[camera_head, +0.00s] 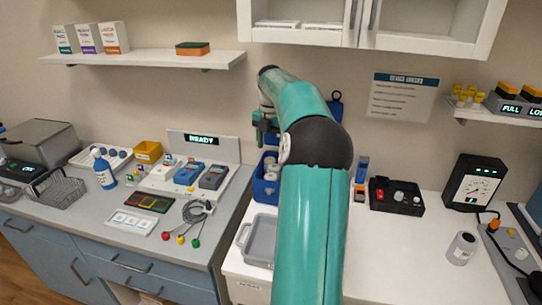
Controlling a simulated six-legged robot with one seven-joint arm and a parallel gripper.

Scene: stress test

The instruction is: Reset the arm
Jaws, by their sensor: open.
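My teal and black arm rises from the bottom middle of the head view and bends away toward the wall. My gripper (262,120) is at its far end, left of the arm's dark joint, above a blue bin (266,180). The gripper is small and partly hidden by the arm. Its fingers appear apart, and I see nothing held between them.
A left counter (225,215) holds devices, a blue bottle (103,170) and a wire basket (58,190). A grey tray (259,241) lies beside my arm. A black meter (473,183) stands right. A shelf (150,58) and wall cabinets (300,38) hang above.

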